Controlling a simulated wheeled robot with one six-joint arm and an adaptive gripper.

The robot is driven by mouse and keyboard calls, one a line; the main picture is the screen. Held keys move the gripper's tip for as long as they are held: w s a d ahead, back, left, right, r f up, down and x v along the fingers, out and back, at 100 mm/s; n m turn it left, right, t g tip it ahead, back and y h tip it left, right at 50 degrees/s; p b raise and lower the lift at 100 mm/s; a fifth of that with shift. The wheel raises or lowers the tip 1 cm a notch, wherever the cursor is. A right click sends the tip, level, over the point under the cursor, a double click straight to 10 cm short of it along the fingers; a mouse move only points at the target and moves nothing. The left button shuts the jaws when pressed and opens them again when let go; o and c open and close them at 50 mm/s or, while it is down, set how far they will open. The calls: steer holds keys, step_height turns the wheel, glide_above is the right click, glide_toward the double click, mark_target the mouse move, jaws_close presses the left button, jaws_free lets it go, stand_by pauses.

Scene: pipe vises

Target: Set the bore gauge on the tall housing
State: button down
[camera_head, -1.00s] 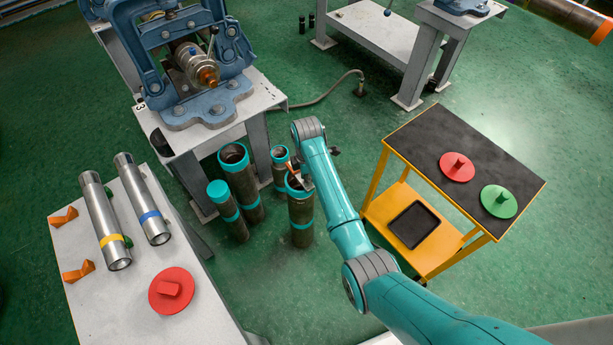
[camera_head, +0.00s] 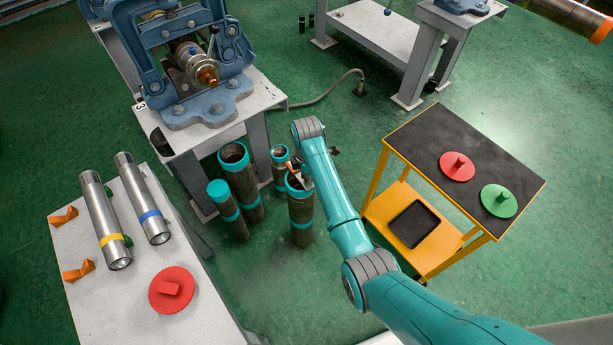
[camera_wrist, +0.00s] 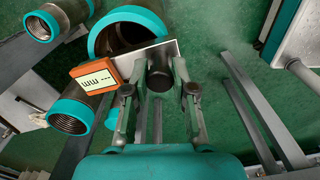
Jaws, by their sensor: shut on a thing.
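The bore gauge has an orange box (camera_wrist: 95,76) with a white display, a pale flat plate and a dark round body. In the wrist view my gripper (camera_wrist: 160,92) is shut on its dark body. In the head view my gripper (camera_head: 302,178) and a bit of the orange gauge (camera_head: 291,168) are over the front pipe housing (camera_head: 301,210), which stands upright with teal bands. In the wrist view a wide teal-rimmed opening (camera_wrist: 98,40) lies just beyond the gauge; I cannot tell whether they touch. Which housing is the tall one is not certain.
Other upright housings stand close by: a wide one (camera_head: 244,185), a narrow one (camera_head: 230,215) and a small one (camera_head: 279,170). A vise bench (camera_head: 255,90) is behind them. A yellow cart (camera_head: 400,140) stands right, a white table (camera_head: 100,305) left.

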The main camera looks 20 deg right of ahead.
steer(key=shift+f, duration=0.15)
steer(key=c, duration=0.9)
jaws_free()
steer(key=shift+o, duration=0.2)
steer(key=shift+f, duration=0.1)
steer(key=shift+r, duration=3.55)
